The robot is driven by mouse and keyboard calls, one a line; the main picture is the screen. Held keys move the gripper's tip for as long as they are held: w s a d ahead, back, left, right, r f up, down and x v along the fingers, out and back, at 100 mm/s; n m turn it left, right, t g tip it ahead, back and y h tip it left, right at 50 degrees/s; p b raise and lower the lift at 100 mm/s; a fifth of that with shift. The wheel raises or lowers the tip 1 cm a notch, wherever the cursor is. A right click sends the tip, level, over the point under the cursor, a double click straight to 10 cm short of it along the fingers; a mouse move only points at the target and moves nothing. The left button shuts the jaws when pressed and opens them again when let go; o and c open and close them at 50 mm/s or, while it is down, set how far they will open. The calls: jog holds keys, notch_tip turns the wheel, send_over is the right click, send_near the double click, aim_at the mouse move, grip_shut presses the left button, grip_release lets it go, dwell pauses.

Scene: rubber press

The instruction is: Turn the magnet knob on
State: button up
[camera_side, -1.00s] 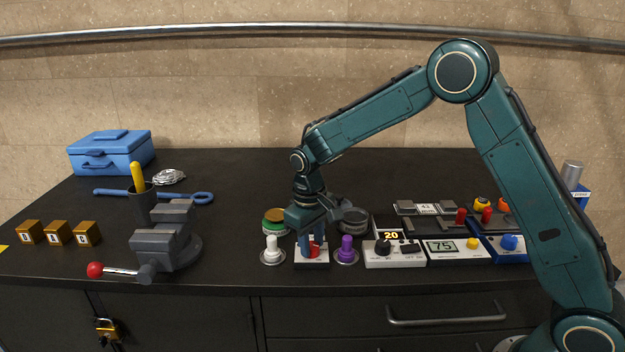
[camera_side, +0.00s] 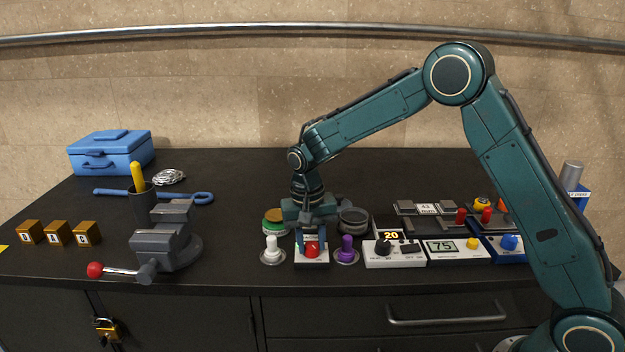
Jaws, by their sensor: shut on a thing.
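A red knob (camera_side: 312,250) sits on a small white base (camera_side: 312,264) near the table's front edge; its label is too small to read, so I cannot confirm that it is the magnet knob. My gripper (camera_side: 313,242) points down over it. Its two blue-green fingers stand at the left and right of the red knob and are shut on it. The back of the knob is partly hidden by the gripper.
A white knob (camera_side: 272,250) stands close on the left and a purple knob (camera_side: 346,250) close on the right. Green and grey round containers lie behind. A control box reading 20 (camera_side: 395,252) and a box reading 75 (camera_side: 458,250) stand further right. A vise (camera_side: 166,245) stands left.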

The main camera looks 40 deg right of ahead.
aim_at(307, 245)
dwell(0.3)
jog(key=o, duration=1)
jog(key=r, duration=1.3)
jog(key=shift+w+a+r, duration=0.25)
jog(key=shift+a+r, duration=0.1)
jog(key=shift+r, duration=0.05)
